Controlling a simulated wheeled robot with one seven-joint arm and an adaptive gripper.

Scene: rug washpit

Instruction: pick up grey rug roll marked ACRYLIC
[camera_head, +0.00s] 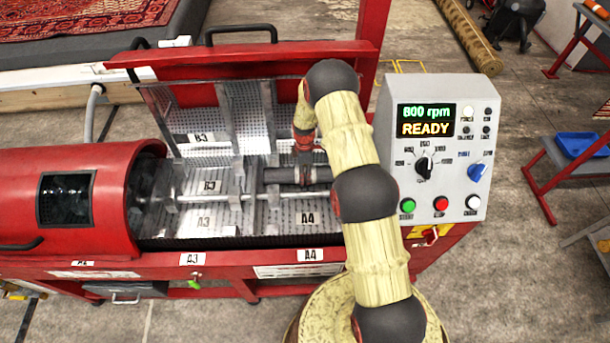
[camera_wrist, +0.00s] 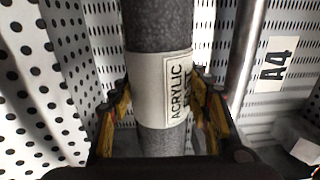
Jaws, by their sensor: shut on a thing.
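The grey rug roll (camera_wrist: 158,28) runs up the middle of the wrist view, with a white band (camera_wrist: 147,90) printed ACRYLIC around it. My gripper (camera_wrist: 160,112) has its yellow and black fingers on both sides of the roll at the band and is shut on it. In the head view the dark roll (camera_head: 284,175) lies level inside the red machine, near the A4 label, with my gripper (camera_head: 304,172) over it. Its right end is partly hidden behind my arm. I cannot tell whether the roll touches the machine's floor.
A metal shaft (camera_head: 215,198) runs along the machine (camera_head: 60,190) beside the roll, with upright dividers around it. The perforated lid (camera_head: 205,115) stands open behind.

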